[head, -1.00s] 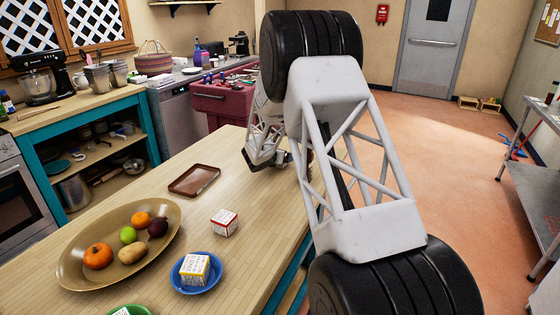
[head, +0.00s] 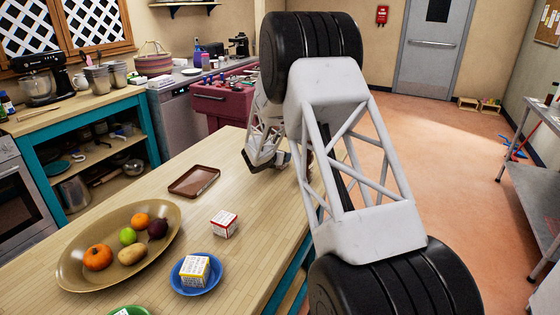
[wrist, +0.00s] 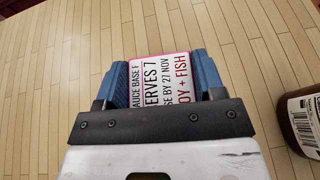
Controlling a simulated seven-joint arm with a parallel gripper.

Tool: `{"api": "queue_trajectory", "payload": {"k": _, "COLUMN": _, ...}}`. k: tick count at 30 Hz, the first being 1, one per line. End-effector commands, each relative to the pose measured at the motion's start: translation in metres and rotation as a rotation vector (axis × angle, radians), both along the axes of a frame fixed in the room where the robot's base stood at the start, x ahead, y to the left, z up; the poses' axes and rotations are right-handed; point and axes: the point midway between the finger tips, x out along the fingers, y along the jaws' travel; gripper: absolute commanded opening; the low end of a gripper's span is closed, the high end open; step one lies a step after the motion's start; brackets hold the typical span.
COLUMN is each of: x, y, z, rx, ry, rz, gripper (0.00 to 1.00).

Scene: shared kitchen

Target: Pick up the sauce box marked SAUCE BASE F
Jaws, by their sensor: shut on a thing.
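The sauce box marked SAUCE BASE F (wrist: 163,75) is white with a pink-red edge. Its label also reads SERVES 7, a use-by date of 27 NOV and, partly covered, a line ending in OY + FISH. My gripper (wrist: 163,60) has its two blue fingers on the left and right sides of this box and is shut on it. The near part of the box is hidden behind the gripper's dark bar. I cannot tell whether the box touches the table. In the head view my arm hides the box.
A dark jar (wrist: 301,118) stands right of my gripper in the wrist view. On the wooden table (head: 150,222) are a brown tray (head: 194,181), a red-edged box (head: 224,224), a blue plate (head: 178,281) with a yellow-edged box (head: 196,270), and a fruit bowl (head: 77,277).

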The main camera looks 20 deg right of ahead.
Motion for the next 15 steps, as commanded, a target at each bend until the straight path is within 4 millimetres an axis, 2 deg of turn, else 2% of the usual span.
{"api": "queue_trajectory", "payload": {"k": 8, "x": 0.0, "y": 0.0, "z": 0.008, "rx": -0.001, "ry": -0.001, "rz": 0.0, "gripper": 0.35}}
{"api": "queue_trajectory", "payload": {"k": 15, "x": 0.0, "y": 0.0, "z": 0.033, "rx": 0.0, "ry": -0.003, "rz": -0.001, "gripper": 0.35}}
